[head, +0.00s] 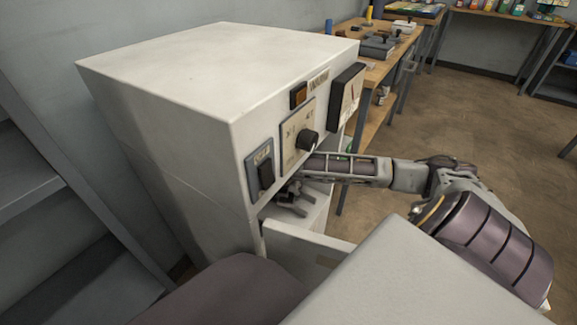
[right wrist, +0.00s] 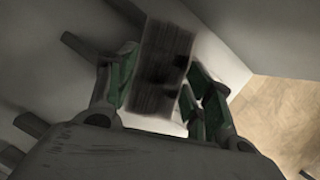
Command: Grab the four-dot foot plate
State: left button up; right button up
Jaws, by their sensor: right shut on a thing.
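My right gripper (head: 292,196) reaches in from the right to the open compartment in the front of the white cabinet (head: 215,85). In the right wrist view, its green-padded fingers (right wrist: 160,92) are shut on the foot plate (right wrist: 165,60), a grey-brown ribbed block with dark patches. The patches are blurred and shadowed, so I cannot count its dots. In the head view the plate is not clearly seen at the gripper. My left gripper is not in view.
The cabinet front carries a black knob (head: 308,141), a dark switch (head: 264,175) and a gauge (head: 346,97). An open door or drawer front (head: 300,246) stands below the opening. A wooden workbench (head: 372,72) with tools is behind. The floor at right is clear.

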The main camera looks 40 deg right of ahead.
jog(key=shift+s+f, duration=0.1)
